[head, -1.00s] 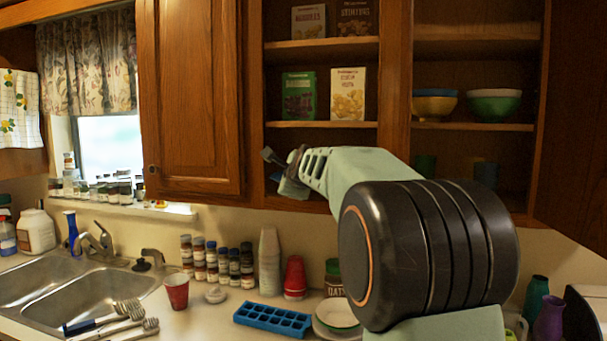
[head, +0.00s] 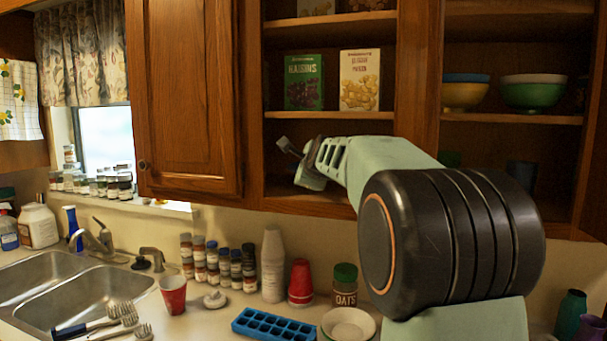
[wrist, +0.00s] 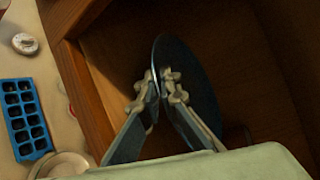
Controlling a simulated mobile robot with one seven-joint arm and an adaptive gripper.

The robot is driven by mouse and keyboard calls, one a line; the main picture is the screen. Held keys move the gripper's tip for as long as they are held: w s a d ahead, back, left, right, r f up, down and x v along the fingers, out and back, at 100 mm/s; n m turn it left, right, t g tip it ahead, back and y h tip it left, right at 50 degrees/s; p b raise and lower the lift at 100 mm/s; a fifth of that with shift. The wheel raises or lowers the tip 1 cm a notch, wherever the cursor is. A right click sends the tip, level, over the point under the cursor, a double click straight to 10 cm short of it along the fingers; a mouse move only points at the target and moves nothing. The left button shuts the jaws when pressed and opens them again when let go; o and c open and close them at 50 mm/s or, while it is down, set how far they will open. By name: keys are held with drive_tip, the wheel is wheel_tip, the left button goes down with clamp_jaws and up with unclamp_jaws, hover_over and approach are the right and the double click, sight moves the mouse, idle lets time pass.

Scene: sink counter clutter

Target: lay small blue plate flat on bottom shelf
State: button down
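A small dark blue plate (wrist: 196,80) shows in the wrist view, steeply tilted, close to edge-on. My gripper (wrist: 155,90) is shut on its rim, one finger on each side. In the head view my gripper (head: 298,158) is at the opening of the middle cabinet, in front of the bottom compartment and below the shelf with the boxes. The plate cannot be made out clearly there. The bottom shelf (head: 284,190) is partly hidden by my gripper and arm. I cannot tell whether the plate touches the shelf.
The cabinet's wooden front edge (wrist: 88,95) runs close left of the plate. A raisins box (head: 304,82) and another box (head: 359,80) stand on the shelf above. Bowls (head: 533,92) sit to the right. The counter below holds an ice tray (head: 274,324), cups and spice jars.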

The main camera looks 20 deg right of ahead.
sight(303, 197)
drive_tip(key=shift+s+r+p, duration=0.1)
drive_tip(key=shift+r+p, duration=0.2)
drive_tip(key=shift+p, duration=0.1)
drive_tip(key=shift+f+b, duration=1.9)
drive_tip(key=shift+f, duration=0.35)
drive_tip(key=shift+f, duration=0.1)
drive_tip(key=c, duration=2.1)
unclamp_jaws()
drive_tip(key=shift+f, duration=0.15)
drive_tip(key=shift+s, duration=0.15)
drive_tip(key=v, duration=1.2)
drive_tip(key=shift+r, duration=0.3)
